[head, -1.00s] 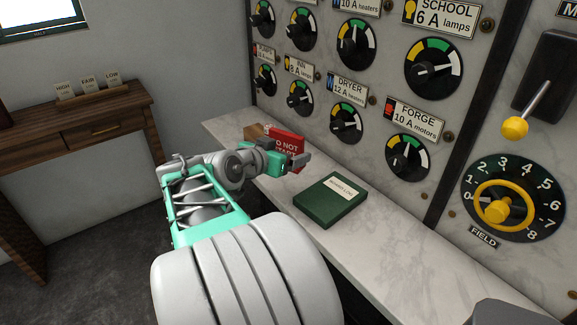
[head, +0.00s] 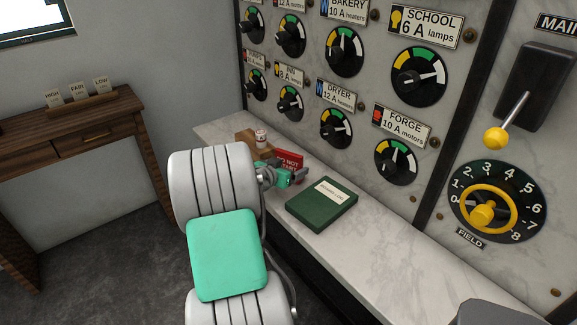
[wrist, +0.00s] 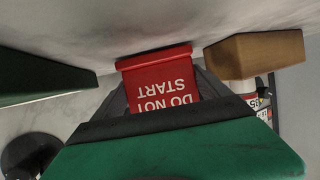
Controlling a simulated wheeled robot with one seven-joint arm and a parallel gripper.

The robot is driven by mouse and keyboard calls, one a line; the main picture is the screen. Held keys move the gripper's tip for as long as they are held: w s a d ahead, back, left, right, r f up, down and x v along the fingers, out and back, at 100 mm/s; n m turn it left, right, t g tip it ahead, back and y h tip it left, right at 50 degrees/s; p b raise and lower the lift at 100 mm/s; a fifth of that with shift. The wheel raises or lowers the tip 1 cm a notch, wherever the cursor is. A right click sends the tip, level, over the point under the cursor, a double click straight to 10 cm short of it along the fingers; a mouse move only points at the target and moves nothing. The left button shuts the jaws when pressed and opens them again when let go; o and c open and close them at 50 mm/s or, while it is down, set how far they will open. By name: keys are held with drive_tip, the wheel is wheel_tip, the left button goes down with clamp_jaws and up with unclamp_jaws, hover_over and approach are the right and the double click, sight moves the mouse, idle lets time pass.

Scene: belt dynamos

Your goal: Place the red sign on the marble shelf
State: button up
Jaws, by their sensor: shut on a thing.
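The red sign (head: 290,158), lettered "DO NOT START", is at the left part of the marble shelf (head: 400,245), partly hidden by my gripper in the head view. In the wrist view the red sign (wrist: 158,80) appears upside down between my fingers, its lower part hidden by the gripper body. My gripper (head: 298,174) is shut on the sign, low over the shelf. I cannot tell whether the sign touches the marble.
A green book (head: 322,204) lies on the shelf just right of my gripper. A wooden block (wrist: 255,55) stands close beside the sign, with a small white cylinder (head: 261,138) near it. The panel with dials rises behind. The shelf's right half is mostly clear.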

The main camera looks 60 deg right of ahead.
drive_tip(key=shift+f+b, duration=0.2)
drive_tip(key=shift+b, duration=0.15)
drive_tip(key=o, duration=1.3)
drive_tip(key=shift+o, duration=0.2)
drive_tip(key=shift+r, duration=0.1)
